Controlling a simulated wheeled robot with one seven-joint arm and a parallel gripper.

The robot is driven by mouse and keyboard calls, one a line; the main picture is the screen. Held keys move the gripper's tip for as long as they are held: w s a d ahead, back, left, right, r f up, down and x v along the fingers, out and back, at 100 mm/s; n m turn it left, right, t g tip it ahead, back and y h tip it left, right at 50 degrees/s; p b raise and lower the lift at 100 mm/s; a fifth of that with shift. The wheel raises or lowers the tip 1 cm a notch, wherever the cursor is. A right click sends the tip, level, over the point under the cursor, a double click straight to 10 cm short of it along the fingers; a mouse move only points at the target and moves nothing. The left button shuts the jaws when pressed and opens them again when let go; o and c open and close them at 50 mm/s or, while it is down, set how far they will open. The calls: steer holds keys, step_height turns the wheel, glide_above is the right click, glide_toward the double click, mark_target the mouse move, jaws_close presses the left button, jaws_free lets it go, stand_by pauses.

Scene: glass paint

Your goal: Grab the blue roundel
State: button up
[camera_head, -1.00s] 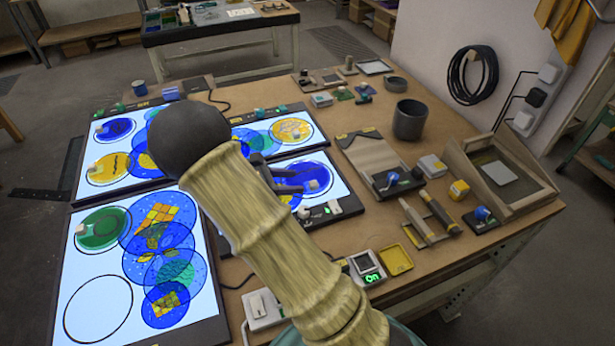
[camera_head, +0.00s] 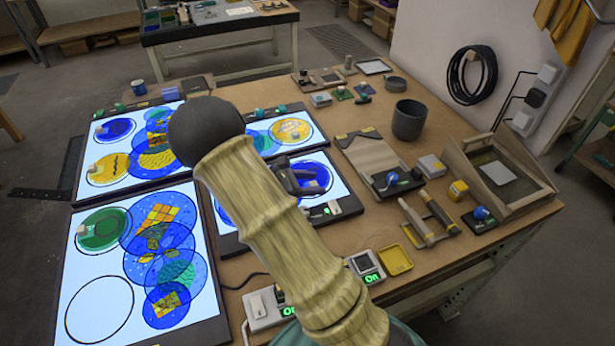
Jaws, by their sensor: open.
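A blue roundel (camera_head: 322,186) lies inside a dark ring on the right side of the near right light panel (camera_head: 340,193). My gripper (camera_head: 303,180) is open over this roundel and covers its middle, including the pale knob. I cannot tell whether the fingers touch it. Another blue roundel (camera_head: 120,127) with a pale knob lies on the far left light panel (camera_head: 84,184). My arm hides much of the near right panel and part of the far right one.
Overlapping blue patterned discs (camera_head: 160,240) and a green roundel (camera_head: 104,228) lie on the near left panel, beside an empty ring (camera_head: 100,309). A grey cup (camera_head: 409,120), a wooden board (camera_head: 370,155) and tools (camera_head: 418,222) stand to the right.

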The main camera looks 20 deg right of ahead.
steer(key=shift+s+a, duration=0.1)
steer(key=shift+a, duration=0.05)
jaws_close()
steer(key=shift+r, duration=0.15)
step_height(320, 180, up, 28)
steer(key=p, duration=0.1)
stand_by(0.5)
stand_by(0.4)
